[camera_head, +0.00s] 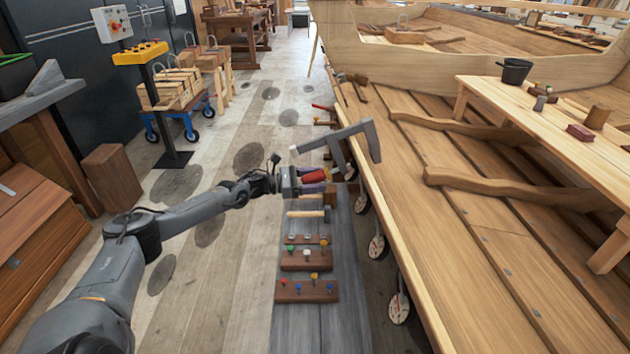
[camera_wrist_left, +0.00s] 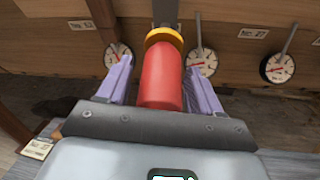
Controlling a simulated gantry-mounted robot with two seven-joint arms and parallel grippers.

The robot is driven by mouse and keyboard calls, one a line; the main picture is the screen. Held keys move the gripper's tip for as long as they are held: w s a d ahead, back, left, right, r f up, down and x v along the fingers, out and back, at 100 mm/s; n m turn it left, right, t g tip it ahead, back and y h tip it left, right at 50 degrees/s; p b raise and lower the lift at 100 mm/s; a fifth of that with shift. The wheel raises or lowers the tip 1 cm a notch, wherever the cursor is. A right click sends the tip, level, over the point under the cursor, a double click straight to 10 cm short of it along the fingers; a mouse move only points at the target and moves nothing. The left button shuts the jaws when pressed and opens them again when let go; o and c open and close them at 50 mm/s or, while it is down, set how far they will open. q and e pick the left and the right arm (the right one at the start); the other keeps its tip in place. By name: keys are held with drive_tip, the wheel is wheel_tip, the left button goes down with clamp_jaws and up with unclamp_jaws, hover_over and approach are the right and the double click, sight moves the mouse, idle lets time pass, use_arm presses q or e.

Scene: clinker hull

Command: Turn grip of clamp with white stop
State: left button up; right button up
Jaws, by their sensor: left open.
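A grey metal clamp (camera_head: 345,138) sits on the edge of the hull (camera_head: 400,160), its bar across the plank edge. Its red cylindrical grip (camera_head: 314,176) points out toward my left arm. In the left wrist view the red grip (camera_wrist_left: 160,82) fills the middle, with a yellow-orange collar (camera_wrist_left: 164,36) at its far end and a dark screw beyond. My left gripper (camera_wrist_left: 159,68) is open, with a pale purple finger on each side of the grip and gaps between. It also shows in the head view (camera_head: 322,181). My right gripper is not in view.
Round dial gauges (camera_head: 378,247) hang along the hull side. A grey bench (camera_head: 315,335) below holds a hammer (camera_head: 310,213) and wooden blocks with coloured pegs (camera_head: 307,291). A yellow control box (camera_head: 140,53) stands on a post at left. Floor between is clear.

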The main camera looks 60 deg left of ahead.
use_arm(q)
drive_tip(key=c, duration=1)
drive_tip(key=shift+o, duration=0.2)
